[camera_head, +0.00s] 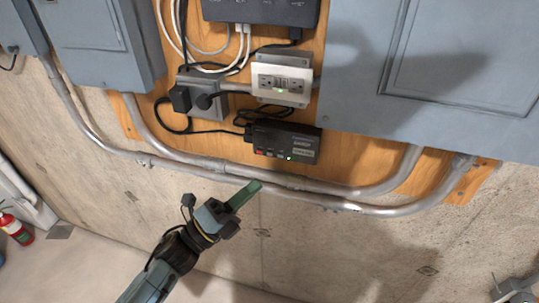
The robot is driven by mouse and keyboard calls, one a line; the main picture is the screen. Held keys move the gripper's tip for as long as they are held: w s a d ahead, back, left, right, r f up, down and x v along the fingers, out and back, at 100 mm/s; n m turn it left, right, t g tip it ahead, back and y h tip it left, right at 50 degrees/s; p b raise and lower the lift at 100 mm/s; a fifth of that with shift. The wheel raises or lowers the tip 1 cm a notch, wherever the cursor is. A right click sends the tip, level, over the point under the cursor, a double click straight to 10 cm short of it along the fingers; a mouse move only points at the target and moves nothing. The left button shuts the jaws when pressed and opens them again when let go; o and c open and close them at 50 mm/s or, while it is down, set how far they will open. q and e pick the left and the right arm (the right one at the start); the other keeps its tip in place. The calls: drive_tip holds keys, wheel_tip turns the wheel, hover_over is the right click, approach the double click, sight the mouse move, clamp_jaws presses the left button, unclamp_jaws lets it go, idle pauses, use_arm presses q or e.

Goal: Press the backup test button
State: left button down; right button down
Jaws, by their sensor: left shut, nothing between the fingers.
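The backup unit (285,137) is a small black box mounted low on the wooden board. Its front edge has a row of small marks or buttons, including reddish ones (262,152), a lit green light (290,157) and a pale green label. I cannot tell which one is the test button. My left gripper (251,188) is shut and empty, with green fingers pointing up and right. In the picture it lies below the unit, near the lower conduit, apart from the unit. A part of what looks like my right gripper (515,289) shows at the bottom right corner; its fingers are unclear.
Metal conduits (215,165) curve across below the unit. An outlet box (281,84) and plugged-in adapters (195,97) sit above it with cables. Grey panels (430,80) stand at both sides. A red extinguisher (16,229) is at far left. The concrete wall below is clear.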

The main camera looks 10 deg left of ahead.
sight(270, 154)
use_arm(q)
drive_tip(key=w+b, duration=0.2)
drive_tip(key=w, duration=0.5)
drive_tip(key=shift+d, duration=0.15)
drive_tip(key=shift+w, duration=0.1)
drive_tip(key=shift+w, duration=0.15)
idle(1.7)
drive_tip(key=shift+w+b, duration=0.3)
drive_tip(key=shift+w, duration=0.3)
idle(0.6)
drive_tip(key=shift+s, duration=0.75)
